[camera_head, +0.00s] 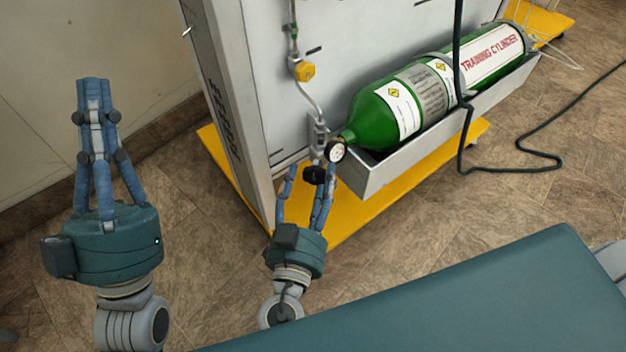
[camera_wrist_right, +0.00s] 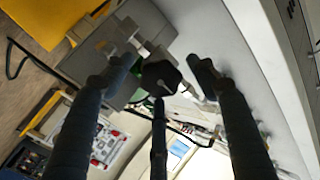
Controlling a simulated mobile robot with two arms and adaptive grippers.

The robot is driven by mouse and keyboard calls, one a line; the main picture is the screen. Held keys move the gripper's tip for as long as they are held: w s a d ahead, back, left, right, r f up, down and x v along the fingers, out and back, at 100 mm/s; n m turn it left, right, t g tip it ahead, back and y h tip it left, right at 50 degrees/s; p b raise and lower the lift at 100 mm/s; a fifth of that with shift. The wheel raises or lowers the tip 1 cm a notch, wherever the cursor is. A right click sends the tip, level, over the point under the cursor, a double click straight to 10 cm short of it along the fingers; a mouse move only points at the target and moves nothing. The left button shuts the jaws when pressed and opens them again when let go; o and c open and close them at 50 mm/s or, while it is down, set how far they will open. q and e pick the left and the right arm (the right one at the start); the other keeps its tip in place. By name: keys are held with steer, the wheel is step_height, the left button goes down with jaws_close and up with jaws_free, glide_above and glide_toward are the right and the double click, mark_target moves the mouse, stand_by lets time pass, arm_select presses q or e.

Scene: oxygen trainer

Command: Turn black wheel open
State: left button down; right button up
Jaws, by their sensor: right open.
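The black wheel (camera_head: 315,175) sits below the regulator and gauge (camera_head: 335,150), at the left end of the green training cylinder (camera_head: 372,120). My right gripper (camera_head: 308,178) is open, with its fingers pointing up at the wheel and spread around it. In the right wrist view the black wheel (camera_wrist_right: 160,77) shows between the three open fingers (camera_wrist_right: 165,80); I cannot tell whether any finger touches it. My left gripper (camera_head: 95,95) is raised at the left, away from the wheel, with its fingers close together and nothing seen between them.
The cylinder lies in a grey tray (camera_head: 375,185) on the side of a grey panel (camera_head: 270,60) with a yellow base (camera_head: 355,210). A yellow knob (camera_head: 305,71) is on the pipe above the wheel. A black cable (camera_head: 540,155) hangs and trails on the floor at right.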

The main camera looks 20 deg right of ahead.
steer(key=c, duration=1.1)
steer(key=shift+c, duration=0.2)
